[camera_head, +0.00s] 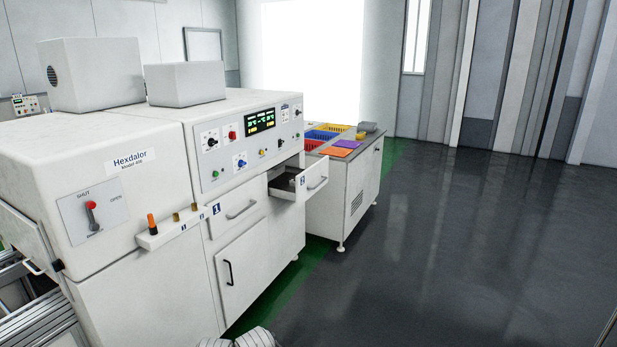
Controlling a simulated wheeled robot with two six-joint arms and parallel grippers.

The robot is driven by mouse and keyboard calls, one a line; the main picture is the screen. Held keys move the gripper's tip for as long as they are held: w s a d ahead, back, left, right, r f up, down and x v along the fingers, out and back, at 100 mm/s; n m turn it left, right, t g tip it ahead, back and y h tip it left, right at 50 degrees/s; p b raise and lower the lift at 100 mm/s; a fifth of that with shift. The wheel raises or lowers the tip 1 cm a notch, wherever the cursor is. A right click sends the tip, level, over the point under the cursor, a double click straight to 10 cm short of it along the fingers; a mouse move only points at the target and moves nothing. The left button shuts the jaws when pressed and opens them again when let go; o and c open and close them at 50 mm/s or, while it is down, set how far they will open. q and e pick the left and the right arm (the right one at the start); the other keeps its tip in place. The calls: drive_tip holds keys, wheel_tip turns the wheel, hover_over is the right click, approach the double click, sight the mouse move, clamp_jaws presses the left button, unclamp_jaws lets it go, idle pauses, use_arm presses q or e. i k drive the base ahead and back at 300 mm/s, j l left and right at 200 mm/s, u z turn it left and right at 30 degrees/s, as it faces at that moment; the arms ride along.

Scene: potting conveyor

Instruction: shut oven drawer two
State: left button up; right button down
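Drawer two (316,182) of the white oven machine (245,166) stands pulled out at its right end, under the control panel. It has a white front with a handle and a small blue label. A dark grey item shows inside the open drawer; I cannot tell what it is. Drawer one (238,212), with a blue label "1", sits flush to the left of it. Neither of my grippers can be made out in this view.
A low white cabinet (352,196) stands just behind the open drawer, with coloured trays, orange and purple sheets on top. A door (240,270) with a black handle is below drawer one. The dark floor (450,250) to the right is clear.

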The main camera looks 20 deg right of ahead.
sight(310, 180)
drive_tip(key=i+l, duration=0.25)
drive_tip(key=i, duration=0.25)
drive_tip(key=i+l, duration=0.2)
drive_tip(key=i, duration=0.25)
drive_tip(key=i+l+u, duration=0.1)
drive_tip(key=i+l, duration=0.15)
drive_tip(key=i, duration=0.25)
drive_tip(key=i+l, duration=0.25)
drive_tip(key=i, duration=0.25)
drive_tip(key=i+l, duration=0.15)
drive_tip(key=i, duration=0.4)
drive_tip(key=i+l+u, duration=0.1)
drive_tip(key=i, duration=0.45)
